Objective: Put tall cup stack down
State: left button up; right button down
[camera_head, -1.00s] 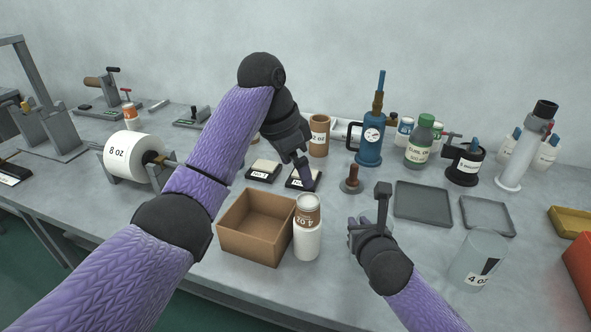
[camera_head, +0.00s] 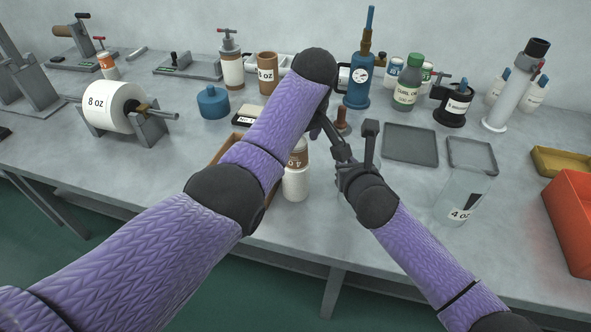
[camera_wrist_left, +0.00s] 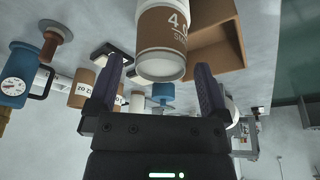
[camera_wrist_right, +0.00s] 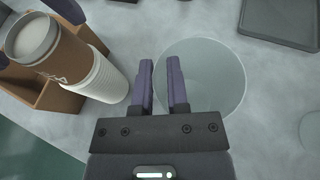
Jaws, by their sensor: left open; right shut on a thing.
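The tall cup stack stands upright on the table, a brown-sleeved 4 oz cup (camera_head: 298,153) above white cups (camera_head: 296,184). My left arm partly hides it in the head view. In the left wrist view, the brown-sleeved cup (camera_wrist_left: 163,28) is just beyond the open fingers of my left gripper (camera_wrist_left: 158,85). The right wrist view shows the left fingers on either side of this cup (camera_wrist_right: 40,45), with white cups (camera_wrist_right: 104,80) below. Contact is unclear. My right gripper (camera_wrist_right: 163,70) is shut on the wall of a clear cylinder (camera_wrist_right: 205,75), right of the stack.
A brown open box (camera_wrist_right: 38,88) stands close beside the stack, mostly hidden behind my left arm in the head view. Another clear 4 oz container (camera_head: 462,198) stands to the right.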

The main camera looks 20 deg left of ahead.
aim_at(296, 169)
pick_arm(q)
jog(key=x, duration=0.3)
jog(key=shift+a+f, duration=0.1)
jog(key=shift+f, duration=0.15)
grip_shut()
